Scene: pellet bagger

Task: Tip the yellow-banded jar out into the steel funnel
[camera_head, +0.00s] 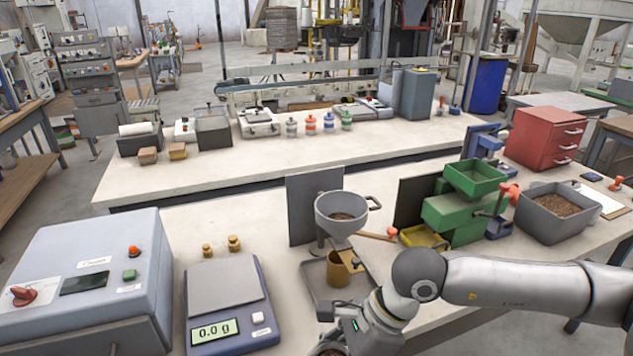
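The steel funnel (342,228) stands on the near bench with brown pellets in its bowl. A brass-coloured cup (338,272) stands under it on a grey tray. My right gripper (335,328) is low at the bottom edge, in front of the tray. Just below it, a round container with brown contents (330,350) is cut off by the frame edge. I see no yellow band on it, and the finger grip is hidden. My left gripper is not in view.
A scale (225,300) reading 0.0 g and a grey control box (90,275) stand at left. Green bins (455,218), a grey pellet tub (552,215) and a red drawer cabinet (546,137) stand at right. Several banded jars (328,123) stand on the far bench.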

